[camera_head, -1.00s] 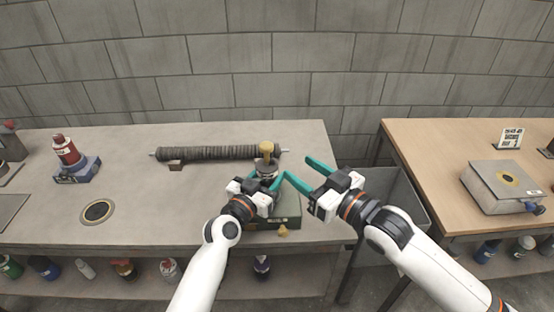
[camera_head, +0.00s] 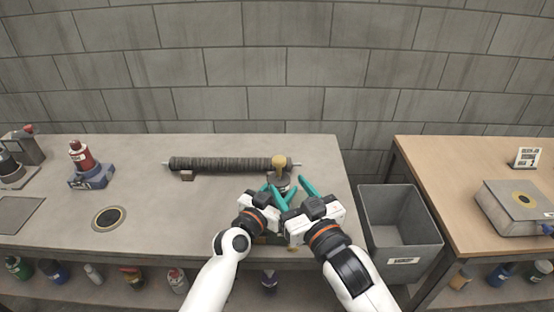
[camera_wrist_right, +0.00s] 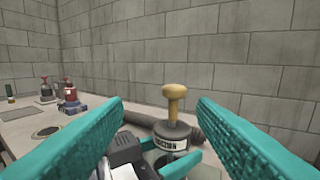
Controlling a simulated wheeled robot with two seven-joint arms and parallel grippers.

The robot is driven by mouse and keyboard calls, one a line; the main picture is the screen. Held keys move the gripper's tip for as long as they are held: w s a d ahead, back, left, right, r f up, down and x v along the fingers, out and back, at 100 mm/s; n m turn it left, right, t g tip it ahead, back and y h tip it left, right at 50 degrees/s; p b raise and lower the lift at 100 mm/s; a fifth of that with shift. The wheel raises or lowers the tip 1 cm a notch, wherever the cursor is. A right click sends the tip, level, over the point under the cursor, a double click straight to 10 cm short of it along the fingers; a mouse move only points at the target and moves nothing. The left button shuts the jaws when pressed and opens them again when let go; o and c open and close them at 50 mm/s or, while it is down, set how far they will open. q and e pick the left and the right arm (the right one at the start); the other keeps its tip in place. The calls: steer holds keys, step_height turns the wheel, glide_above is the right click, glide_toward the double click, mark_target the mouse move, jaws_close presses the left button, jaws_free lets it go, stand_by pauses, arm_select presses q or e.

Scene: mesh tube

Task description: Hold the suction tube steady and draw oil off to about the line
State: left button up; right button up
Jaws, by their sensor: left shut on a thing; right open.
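The suction device, a grey cylinder with a yellow knob on top (camera_head: 279,161), stands upright near the right end of the near bench. In the right wrist view, its body (camera_wrist_right: 172,131) has a label reading "SUCTION". My left gripper (camera_head: 276,190) is shut on it, low on its body. My right gripper (camera_head: 298,187) is open and empty, just to the right of my left gripper and on the near side of the device. In the right wrist view, the knob shows between its open fingers (camera_wrist_right: 160,108), farther off. The oil level and the line are not visible.
A dark ribbed tube (camera_head: 225,164) lies behind the device. A red bottle on a blue base (camera_head: 83,157) and a dark round ring (camera_head: 109,218) are at the left. A grey bin (camera_head: 400,215) stands between this bench and the wooden table (camera_head: 450,165).

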mark_target(277, 155)
steer(key=w+a+m+h, duration=0.1)
steer(key=w, duration=0.2)
steer(key=w+a+h, duration=0.1)
steer(key=w, duration=0.3)
steer(key=w+a+m+h, duration=0.1)
steer(key=w, duration=0.3)
steer(key=shift+w+r+m+t, duration=0.15)
steer(key=shift+w+m+t, duration=0.15)
steer(key=shift+t, duration=0.1)
steer(key=shift+s, duration=0.1)
jaws_close()
